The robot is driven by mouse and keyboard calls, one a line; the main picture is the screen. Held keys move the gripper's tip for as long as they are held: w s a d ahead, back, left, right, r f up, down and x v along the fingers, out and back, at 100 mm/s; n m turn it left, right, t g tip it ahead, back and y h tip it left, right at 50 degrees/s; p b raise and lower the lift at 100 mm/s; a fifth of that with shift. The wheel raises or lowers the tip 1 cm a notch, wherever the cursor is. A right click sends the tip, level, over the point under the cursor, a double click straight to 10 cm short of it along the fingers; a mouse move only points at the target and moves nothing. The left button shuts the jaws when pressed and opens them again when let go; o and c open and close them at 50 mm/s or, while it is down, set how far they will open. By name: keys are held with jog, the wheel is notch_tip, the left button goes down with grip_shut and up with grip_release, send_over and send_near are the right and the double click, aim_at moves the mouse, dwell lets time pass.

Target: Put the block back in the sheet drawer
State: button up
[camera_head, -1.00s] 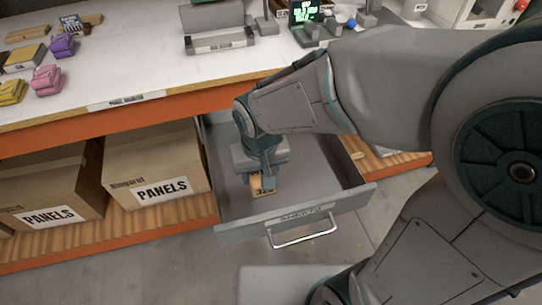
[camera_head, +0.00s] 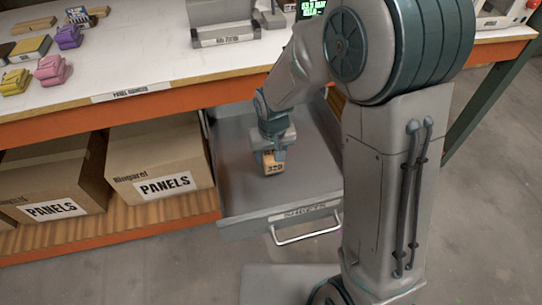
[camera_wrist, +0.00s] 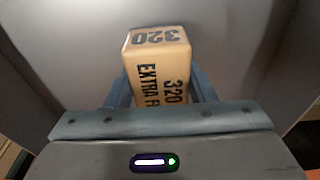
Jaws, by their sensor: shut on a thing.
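The block (camera_head: 272,164) is tan with dark print reading "320"; it also shows in the wrist view (camera_wrist: 158,68), where "EXTRA F" can be read on it. My gripper (camera_head: 271,150) points down into the open drawer and is shut on the block, with a blue finger on each side of it in the wrist view (camera_wrist: 160,90). The grey sheet drawer (camera_head: 235,185) is pulled out below the bench, its label and handle at the front. The block is within the drawer's walls, low over the floor; I cannot tell whether it touches.
Cardboard boxes (camera_head: 150,160) marked "PANELS" stand on the wooden shelf left of the drawer. The bench top (camera_head: 150,60) above holds colored blocks (camera_head: 68,36) and a grey holder (camera_head: 222,25). My arm hides the drawer's right side.

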jog(key=shift+f, duration=0.65)
jog(key=shift+f, duration=0.2)
jog(key=o, duration=0.9)
jog(key=shift+o, duration=0.2)
jog(key=r, duration=0.4)
jog(key=s+r+p, duration=0.1)
jog(key=r, duration=0.3)
jog(key=r+p, duration=0.1)
jog(key=r, duration=0.3)
jog(key=shift+s+d+r, duration=0.2)
jog(key=s+d+r+m, duration=0.1)
jog(key=s+d+r, duration=0.1)
jog(key=s+d, duration=0.5)
jog(key=s+d+r+m, duration=0.2)
jog(key=s+d+r, duration=0.1)
jog(key=s+d, duration=0.3)
jog(key=shift+s+d+t, duration=0.3)
jog(key=shift+s+d, duration=0.1)
jog(key=shift+d, duration=0.8)
